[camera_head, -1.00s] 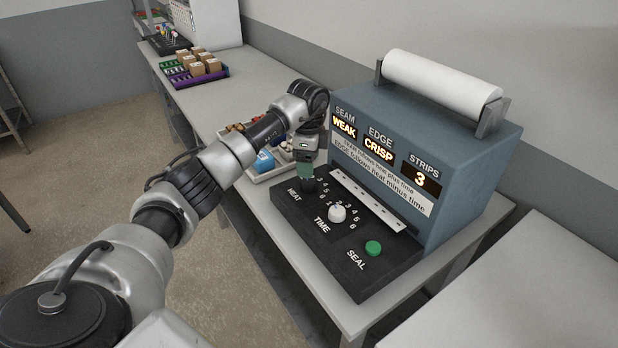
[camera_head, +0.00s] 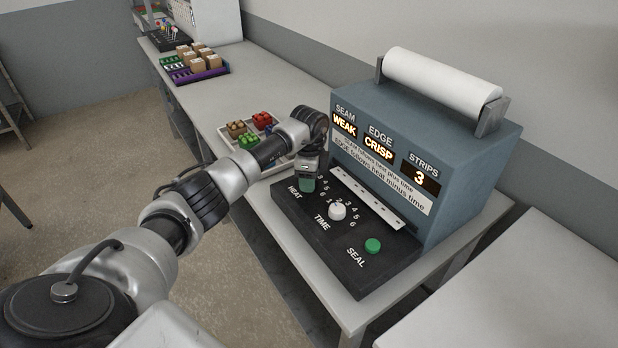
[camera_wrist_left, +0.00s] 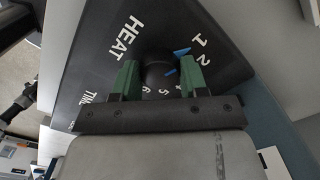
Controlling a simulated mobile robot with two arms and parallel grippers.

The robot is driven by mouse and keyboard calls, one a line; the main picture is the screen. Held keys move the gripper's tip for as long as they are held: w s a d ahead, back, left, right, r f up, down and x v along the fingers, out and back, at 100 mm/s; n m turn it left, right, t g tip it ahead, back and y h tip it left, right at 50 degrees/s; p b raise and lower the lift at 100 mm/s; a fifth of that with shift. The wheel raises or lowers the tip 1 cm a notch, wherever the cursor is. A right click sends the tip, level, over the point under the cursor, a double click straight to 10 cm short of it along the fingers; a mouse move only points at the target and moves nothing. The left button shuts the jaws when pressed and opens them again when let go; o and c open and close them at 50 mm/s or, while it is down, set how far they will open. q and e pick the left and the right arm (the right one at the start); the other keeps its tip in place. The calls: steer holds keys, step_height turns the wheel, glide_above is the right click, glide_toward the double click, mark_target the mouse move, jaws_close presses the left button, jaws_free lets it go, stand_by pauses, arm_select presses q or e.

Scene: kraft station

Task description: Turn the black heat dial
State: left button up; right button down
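The black heat dial (camera_wrist_left: 158,75) is a round knob on the dark panel, beside the word HEAT and a ring of white numbers. In the wrist view, blue marks show at its right side. My left gripper (camera_head: 307,185) points down over it in the head view and hides most of it. In the wrist view, the green fingers of my left gripper (camera_wrist_left: 160,80) stand apart on either side of the dial. The fingers look close to its sides; I cannot tell whether they touch. My right gripper is not in view.
A white time dial (camera_head: 337,210) and a green seal button (camera_head: 373,245) sit on the same panel. The blue-grey machine (camera_head: 465,160) rises behind, its displays reading WEAK, CRISP and 3. A tray (camera_head: 268,172) with coloured items lies to the left.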

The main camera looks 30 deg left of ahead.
arm_select(q)
steer(key=shift+c, duration=0.7)
steer(key=shift+m, duration=0.4)
steer(key=shift+m+b, duration=0.4)
steer(key=shift+m, duration=2)
steer(key=o, duration=0.9)
steer(key=shift+r, duration=0.1)
